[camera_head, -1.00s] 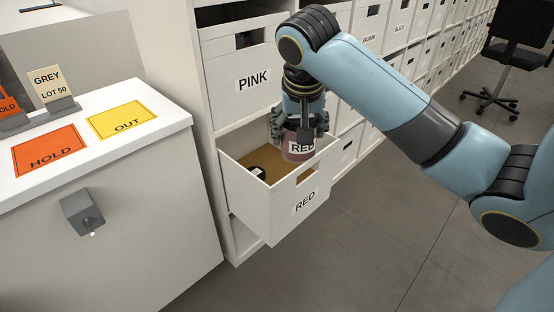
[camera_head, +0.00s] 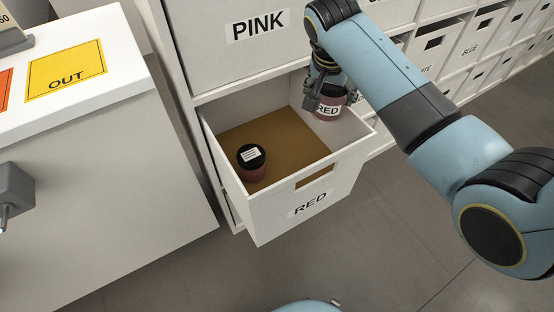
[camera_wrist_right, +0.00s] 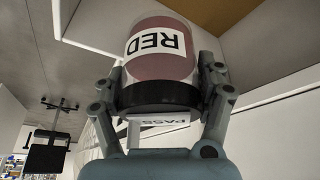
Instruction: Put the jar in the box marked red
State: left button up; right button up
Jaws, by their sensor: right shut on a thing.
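A dark red jar (camera_head: 328,107) with a white RED label is in my right gripper (camera_head: 327,96). In the right wrist view, the fingers (camera_wrist_right: 165,80) are shut around the black lid end of the jar (camera_wrist_right: 158,60), beside a PASS tag (camera_wrist_right: 160,119). The box marked RED (camera_head: 335,188) is pulled open like a drawer. The held jar is upright at the back right of its opening; I cannot tell how far below the rim it is. Another dark red jar (camera_head: 252,173) with a black lid stands inside on the brown floor (camera_head: 270,130). My left gripper is out of view.
The PINK box (camera_head: 258,60) is shut directly above. More labelled boxes (camera_head: 470,45) line the shelf to the right. A white cabinet with a yellow OUT mat (camera_head: 66,75) stands at the left. The middle and front of the RED box floor are clear around the standing jar.

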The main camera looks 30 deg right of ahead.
aim_at(314, 115)
jog(key=a+f+b, duration=0.1)
jog(key=f, duration=0.1)
jog(key=f+b, duration=0.2)
jog(key=f, duration=0.1)
jog(key=a+f+b, duration=0.1)
jog(key=f, duration=0.2)
jog(key=shift+w+a+f, duration=0.1)
jog(key=shift+w+a, duration=0.2)
jog(key=shift+w, duration=0.1)
notch_tip(314, 115, down, 6)
jog(key=b, duration=0.2)
jog(key=shift+b, duration=0.3)
notch_tip(314, 115, down, 4)
jog(key=shift+r+b, duration=0.1)
jog(key=shift+b, duration=0.6)
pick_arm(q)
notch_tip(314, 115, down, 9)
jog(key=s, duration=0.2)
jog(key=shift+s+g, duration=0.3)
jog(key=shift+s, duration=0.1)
pick_arm(e)
jog(key=shift+r, duration=0.15)
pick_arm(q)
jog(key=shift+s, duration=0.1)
pick_arm(e)
jog(key=o, duration=1.4)
jog(key=shift+c, duration=0.2)
jog(key=shift+a, duration=0.1)
